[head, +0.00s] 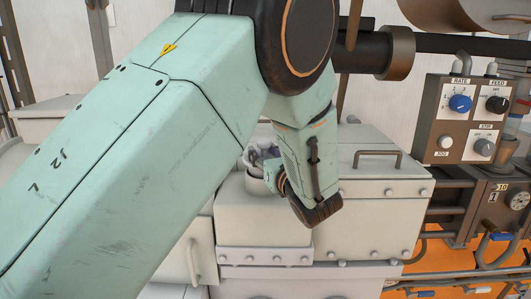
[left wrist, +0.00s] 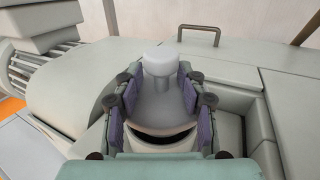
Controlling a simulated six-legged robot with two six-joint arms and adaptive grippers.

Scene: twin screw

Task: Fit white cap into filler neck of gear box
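The white cap (left wrist: 160,62), a flared disc with a round knob on top, sits between the purple finger pads of my left gripper (left wrist: 157,92) in the left wrist view. The pads close on both sides of it. The cap is over the filler neck (left wrist: 165,148), and a dark crescent of the opening shows along its near side. I cannot tell whether its far edge touches the neck. In the head view, the left gripper (head: 262,160) is at the neck (head: 256,186) on top of the gear box (head: 375,190), and my arm hides part of it. My right gripper is not in view.
A control panel (head: 470,118) with several knobs stands at the right, above pipes and a gauge (head: 518,199). A handle (head: 378,154) rises from the gear box lid. A dark horizontal shaft (head: 460,44) runs behind my arm.

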